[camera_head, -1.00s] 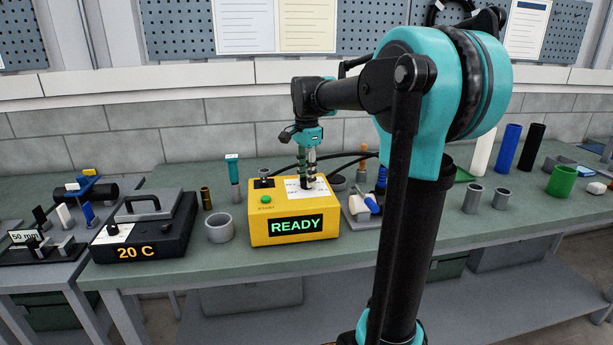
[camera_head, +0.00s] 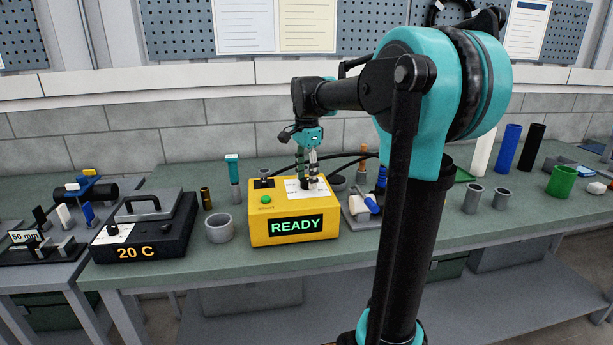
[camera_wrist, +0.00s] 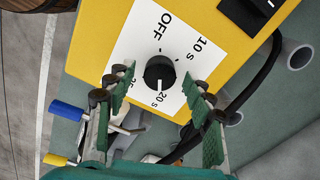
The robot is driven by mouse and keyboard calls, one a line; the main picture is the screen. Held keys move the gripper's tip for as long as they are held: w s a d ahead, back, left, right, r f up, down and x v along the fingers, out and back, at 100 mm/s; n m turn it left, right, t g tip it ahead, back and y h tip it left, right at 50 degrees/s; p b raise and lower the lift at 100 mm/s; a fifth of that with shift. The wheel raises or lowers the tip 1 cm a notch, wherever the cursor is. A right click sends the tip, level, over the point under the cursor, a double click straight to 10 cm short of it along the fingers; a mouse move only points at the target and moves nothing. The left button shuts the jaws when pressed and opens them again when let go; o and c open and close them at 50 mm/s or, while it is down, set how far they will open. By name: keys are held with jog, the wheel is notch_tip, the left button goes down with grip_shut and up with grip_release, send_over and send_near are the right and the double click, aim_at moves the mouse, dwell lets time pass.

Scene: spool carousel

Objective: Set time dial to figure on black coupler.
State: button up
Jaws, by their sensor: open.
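The time dial is a black knob (camera_wrist: 160,72) on a white plate on top of the yellow box (camera_head: 292,228). In the wrist view its white pointer line points toward the "20 s" mark. "OFF" and "10 s" are readable too; another mark is partly hidden behind the left finger. My gripper (camera_wrist: 160,88) is open, with one finger on each side of the dial in this view. In the head view my gripper (camera_head: 307,165) hangs just above the dial, apparently clear of it. A black tube (camera_head: 531,147) stands at the back right; I see no readable figure on it.
The box display reads "READY", beside a green start button (camera_head: 266,199). A black unit (camera_head: 145,236) showing "20 C" and a grey ring (camera_head: 219,229) stand to the left. A black cable (camera_wrist: 262,85) runs beside the box. White and blue tubes stand at the right.

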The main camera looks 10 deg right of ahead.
aim_at(306, 179)
jog(key=shift+r, duration=0.1)
notch_tip(306, 179, up, 12)
dwell(0.5)
jog(key=shift+s, duration=0.1)
